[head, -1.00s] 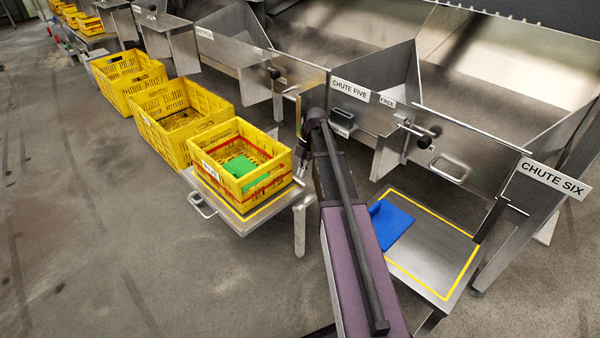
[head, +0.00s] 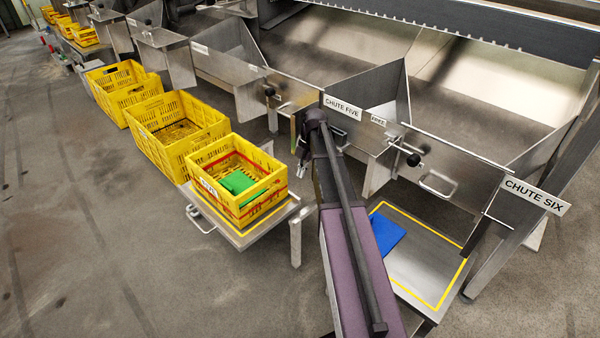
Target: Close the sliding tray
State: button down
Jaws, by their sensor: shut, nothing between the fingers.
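The sliding tray (head: 277,223) is a metal plate with a yellow border line, drawn out to the left below the CHUTE FIVE sign (head: 343,107). Its bar handle (head: 200,219) is on its left front edge. A yellow crate (head: 258,202) with a red band stands on the tray and hides most of it; a green piece (head: 237,182) lies inside. My gripper (head: 302,170) is small and dark in the picture, shut and empty. It hangs to the right of the crate and appears apart from crate and tray. My arm hides part of the area behind.
To the right, another yellow-bordered metal plate (head: 430,270) bears a blue piece (head: 385,232) near CHUTE SIX (head: 533,194). Chute panels with knobs stand behind. More yellow crates (head: 172,130) line the left. The floor (head: 90,250) at front left is clear.

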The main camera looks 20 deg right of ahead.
jog(key=c, duration=0.7)
grip_release()
jog(key=shift+s+a, duration=0.1)
jog(key=shift+a, duration=0.05)
